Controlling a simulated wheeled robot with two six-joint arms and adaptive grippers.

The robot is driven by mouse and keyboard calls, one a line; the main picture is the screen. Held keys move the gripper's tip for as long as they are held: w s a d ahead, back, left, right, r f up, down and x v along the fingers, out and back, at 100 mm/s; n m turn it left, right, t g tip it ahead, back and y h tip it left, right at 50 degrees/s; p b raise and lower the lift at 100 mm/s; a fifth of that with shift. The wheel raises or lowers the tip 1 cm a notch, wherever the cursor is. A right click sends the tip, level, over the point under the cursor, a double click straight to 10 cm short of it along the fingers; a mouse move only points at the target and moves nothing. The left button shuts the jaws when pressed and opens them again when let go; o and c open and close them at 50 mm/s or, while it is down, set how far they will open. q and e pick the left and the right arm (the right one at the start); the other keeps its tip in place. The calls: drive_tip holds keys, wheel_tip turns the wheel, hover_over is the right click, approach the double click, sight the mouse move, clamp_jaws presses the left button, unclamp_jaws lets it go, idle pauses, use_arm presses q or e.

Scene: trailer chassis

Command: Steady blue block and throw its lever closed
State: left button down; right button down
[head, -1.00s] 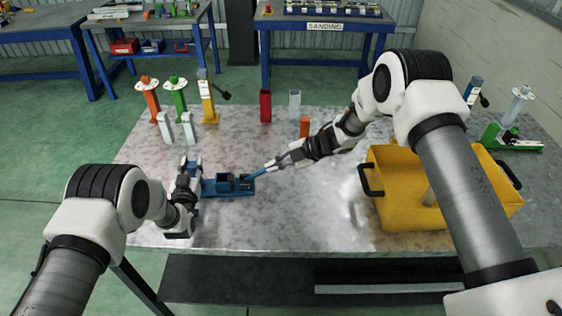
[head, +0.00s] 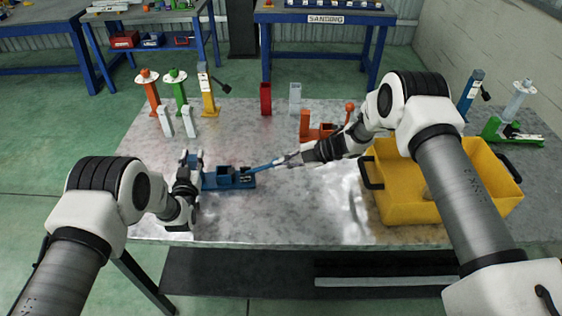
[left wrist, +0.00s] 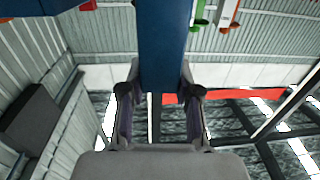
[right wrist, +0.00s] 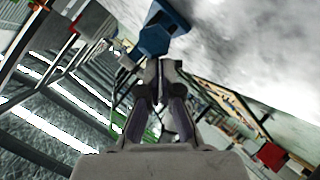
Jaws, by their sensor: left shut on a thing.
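The blue block (head: 228,178) lies on the grey table at centre left, a low base with an upright part at its left end. Its blue lever (head: 262,168) sticks out to the right, low and slightly raised. My left gripper (head: 192,166) is shut on the block's blue upright part, which shows between the fingers in the left wrist view (left wrist: 165,45). My right gripper (head: 278,163) is at the lever's free end, with its fingertips close together. In the right wrist view a blue piece (right wrist: 165,30) lies just beyond these fingertips. Contact is hard to tell.
A yellow bin (head: 405,210) stands to the right, under my right arm. An orange block (head: 318,128) is behind my right forearm. Orange, green and yellow posts (head: 208,95) stand at the back left. The table's front middle is clear.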

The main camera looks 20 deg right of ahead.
use_arm(q)
drive_tip(key=shift+c, duration=2.4)
unclamp_jaws()
use_arm(e)
drive_tip(key=s+d+r, duration=0.6)
drive_tip(key=d+r, duration=0.1)
drive_tip(key=r, duration=0.1)
drive_tip(key=shift+s+d+r, duration=0.1)
